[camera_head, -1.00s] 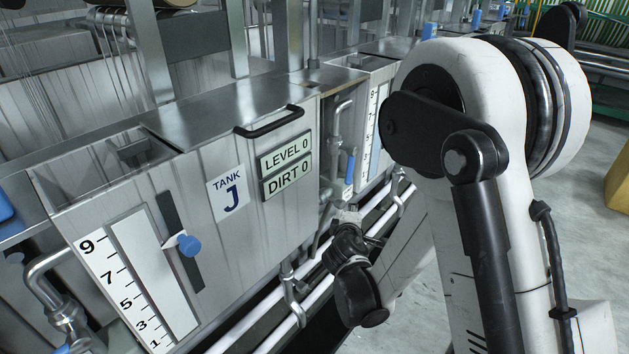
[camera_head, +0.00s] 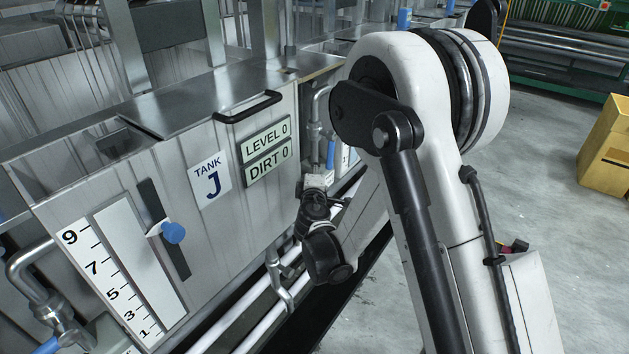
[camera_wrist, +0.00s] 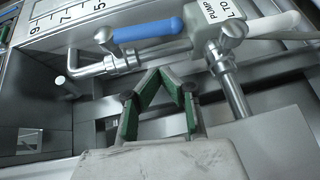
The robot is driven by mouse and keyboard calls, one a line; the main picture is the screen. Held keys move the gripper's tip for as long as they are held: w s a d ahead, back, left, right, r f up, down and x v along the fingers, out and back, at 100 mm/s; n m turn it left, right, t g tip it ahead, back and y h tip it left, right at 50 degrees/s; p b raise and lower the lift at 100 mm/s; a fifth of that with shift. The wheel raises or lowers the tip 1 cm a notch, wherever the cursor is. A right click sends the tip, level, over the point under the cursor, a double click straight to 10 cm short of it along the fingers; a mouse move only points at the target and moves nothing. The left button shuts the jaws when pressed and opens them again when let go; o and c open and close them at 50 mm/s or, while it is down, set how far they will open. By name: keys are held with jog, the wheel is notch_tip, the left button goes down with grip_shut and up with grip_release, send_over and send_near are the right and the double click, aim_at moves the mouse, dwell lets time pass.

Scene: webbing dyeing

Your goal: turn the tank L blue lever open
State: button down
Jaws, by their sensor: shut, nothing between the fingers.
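A blue lever (camera_wrist: 148,28) shows at the top of the wrist view. It lies roughly level in the picture, beside a metal valve body with a white label reading "PUMP L TO", the rest unclear. In the head view, a blue lever (camera_head: 331,153) stands near upright beside the pipe right of tank J; the gripper is just below it. My gripper (camera_wrist: 168,70) is shut and empty. Its green-padded fingers meet at the tips, below the blue lever in the wrist picture and apparently apart from it. In the head view, the fingertips are hard to make out.
Tank J (camera_head: 232,225) fills the left of the head view, with a blue-knobbed slider (camera_head: 173,232) on its gauge. Metal pipes (camera_wrist: 95,68) run close to my fingers in the wrist view. Open floor (camera_head: 545,150) and a yellow box (camera_head: 606,150) lie right.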

aim_at(331, 153)
jog(key=shift+w+d+f+b, duration=0.1)
jog(key=shift+w+d+b, duration=0.15)
jog(key=shift+w+d, duration=0.35)
jog(key=shift+w+d+f+b, duration=0.1)
jog(key=shift+w+d+b, duration=0.15)
jog(key=shift+w, duration=0.7)
jog(key=shift+w+d+f+b, duration=0.1)
jog(key=shift+w+d+b, duration=0.15)
jog(key=shift+w+d, duration=0.35)
jog(key=shift+w+a, duration=0.15)
